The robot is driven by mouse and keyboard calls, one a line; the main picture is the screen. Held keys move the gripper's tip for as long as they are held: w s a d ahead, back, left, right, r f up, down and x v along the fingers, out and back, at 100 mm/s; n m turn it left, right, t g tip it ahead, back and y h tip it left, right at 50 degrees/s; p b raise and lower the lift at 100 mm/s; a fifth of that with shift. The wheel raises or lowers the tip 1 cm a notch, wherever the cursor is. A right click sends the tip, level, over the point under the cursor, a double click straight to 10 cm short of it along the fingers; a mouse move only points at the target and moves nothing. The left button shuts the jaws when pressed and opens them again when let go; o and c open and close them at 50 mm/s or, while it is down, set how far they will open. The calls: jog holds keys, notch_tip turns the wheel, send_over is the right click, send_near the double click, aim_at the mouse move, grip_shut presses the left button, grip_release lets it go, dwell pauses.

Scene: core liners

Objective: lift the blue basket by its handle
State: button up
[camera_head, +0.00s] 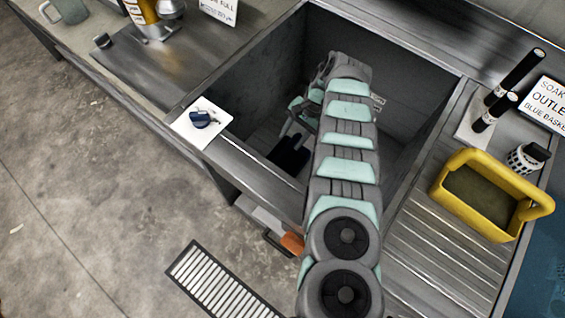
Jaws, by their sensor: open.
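My arm reaches down into the deep grey sink (405,110), and its wrist bends to the left inside. My gripper (288,152) is low in the sink, a dark shape below the wrist. It is open, but its fingertips are hard to make out against the shadow. I cannot clearly see a blue basket or its handle. My arm hides much of the sink's middle and right, and I cannot tell whether the dark shape includes part of a basket.
A yellow basket (479,203) with a raised handle stands on the ribbed drainboard (440,262) at right. Black-topped cylinders (515,75), a checkered cup (525,158) and a sign are nearby. A white card (187,128) bearing a small dark-blue object lies on the sink's left rim.

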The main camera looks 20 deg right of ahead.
aim_at(281, 157)
jog(key=b+x, duration=0.2)
jog(key=x, duration=0.8)
jog(key=shift+s+d+b, duration=0.1)
jog(key=shift+s+b, duration=0.05)
jog(key=shift+b, duration=0.2)
jog(key=shift+a+f, duration=0.2)
jog(key=shift+a, duration=0.05)
jog(key=shift+d+r, duration=0.1)
jog(key=shift+f, duration=0.3)
jog(key=shift+c, duration=0.2)
grip_shut()
dwell(0.9)
